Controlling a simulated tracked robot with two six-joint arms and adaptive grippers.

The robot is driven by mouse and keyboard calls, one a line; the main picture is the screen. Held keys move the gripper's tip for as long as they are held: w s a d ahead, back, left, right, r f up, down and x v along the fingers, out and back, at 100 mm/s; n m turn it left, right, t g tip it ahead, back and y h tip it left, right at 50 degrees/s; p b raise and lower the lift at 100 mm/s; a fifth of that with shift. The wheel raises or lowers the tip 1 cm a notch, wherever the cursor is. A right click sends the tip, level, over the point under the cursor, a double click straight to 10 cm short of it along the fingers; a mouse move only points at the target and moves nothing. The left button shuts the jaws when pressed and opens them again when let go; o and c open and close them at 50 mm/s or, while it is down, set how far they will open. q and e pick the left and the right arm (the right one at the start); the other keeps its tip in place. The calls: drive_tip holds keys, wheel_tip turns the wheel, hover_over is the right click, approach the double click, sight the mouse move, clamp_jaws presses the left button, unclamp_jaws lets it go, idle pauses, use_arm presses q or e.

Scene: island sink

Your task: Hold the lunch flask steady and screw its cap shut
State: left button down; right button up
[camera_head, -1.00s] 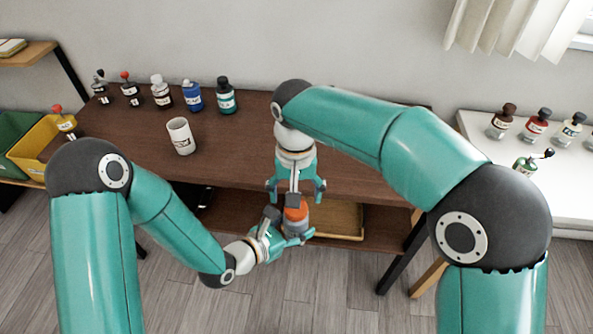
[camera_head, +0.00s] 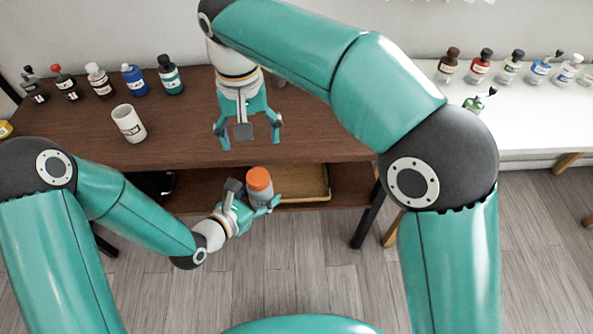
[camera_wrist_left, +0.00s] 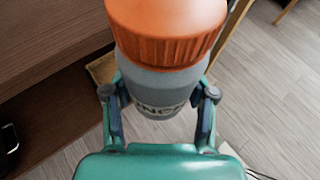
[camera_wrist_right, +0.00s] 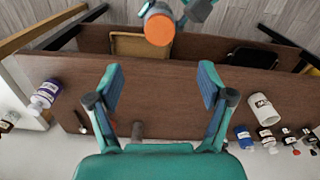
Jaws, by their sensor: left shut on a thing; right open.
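The lunch flask (camera_head: 261,193) has a grey body and an orange cap (camera_head: 258,174) sitting on its top. My left gripper (camera_head: 252,206) is shut around the flask's body and holds it upright in front of the table. In the left wrist view the cap (camera_wrist_left: 167,30) covers the flask's top, and the grey body (camera_wrist_left: 160,95) with part of a label is between the fingers. My right gripper (camera_head: 249,143) is open and empty, above and behind the flask, apart from the cap. In the right wrist view the cap (camera_wrist_right: 159,30) is beyond the open fingers. Whether the cap is tight cannot be told.
The brown table (camera_head: 190,125) carries a white labelled cup (camera_head: 129,124) and several bottles along its back left. A wooden tray (camera_head: 302,183) lies on the lower shelf behind the flask. A white table (camera_head: 520,130) with several bottles is at the right. The floor in front is clear.

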drive_tip(key=w+d+f+t+y, duration=0.15)
drive_tip(key=w+f+y, duration=0.35)
drive_tip(key=f, duration=0.8)
drive_tip(key=s+d+f+m, duration=0.1)
drive_tip(key=d+f, duration=0.3)
drive_tip(key=f, duration=0.2)
drive_tip(key=d+f+m, duration=0.1)
drive_tip(key=d+f, duration=0.3)
drive_tip(key=f, duration=0.3)
drive_tip(key=s+d+f, duration=0.2)
drive_tip(key=s+f, duration=0.2)
drive_tip(key=s, duration=0.3)
drive_tip(key=s+d+f, duration=0.3)
drive_tip(key=s+f, duration=0.1)
drive_tip(key=s, duration=0.3)
drive_tip(key=s+d+f+m+h, duration=0.1)
drive_tip(key=s+f, duration=0.3)
drive_tip(key=s, duration=0.4)
drive_tip(key=shift+d+f+g, duration=0.35)
drive_tip(key=shift+d+g, duration=0.1)
drive_tip(key=shift+d, duration=0.3)
use_arm(q)
drive_tip(key=shift+w+a, duration=0.1)
use_arm(e)
drive_tip(key=shift+w, duration=0.1)
